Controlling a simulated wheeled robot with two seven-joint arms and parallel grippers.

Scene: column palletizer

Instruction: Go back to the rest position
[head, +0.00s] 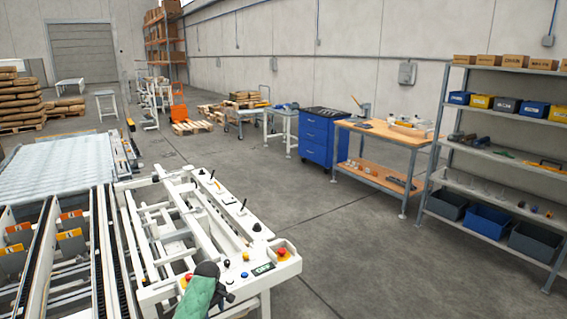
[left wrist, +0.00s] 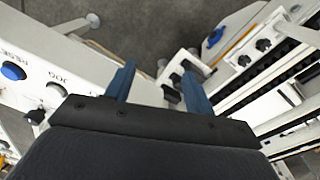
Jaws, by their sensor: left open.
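My left gripper (head: 227,294) is low in the head view, at the front edge of the white machine frame's control panel (head: 236,279). Its green arm comes in from the bottom edge. In the left wrist view the two blue fingers of the left gripper (left wrist: 157,70) stand apart, with nothing held between them. I cannot tell whether the fingers touch anything. My right gripper is in neither view.
The panel carries red buttons (head: 282,253) and a green display (head: 263,268). A roller conveyor (head: 60,172) lies left. A blue drawer cabinet (head: 318,143), a wooden workbench (head: 385,131) and a shelf rack (head: 441,140) stand right. Open concrete floor (head: 345,235) lies between.

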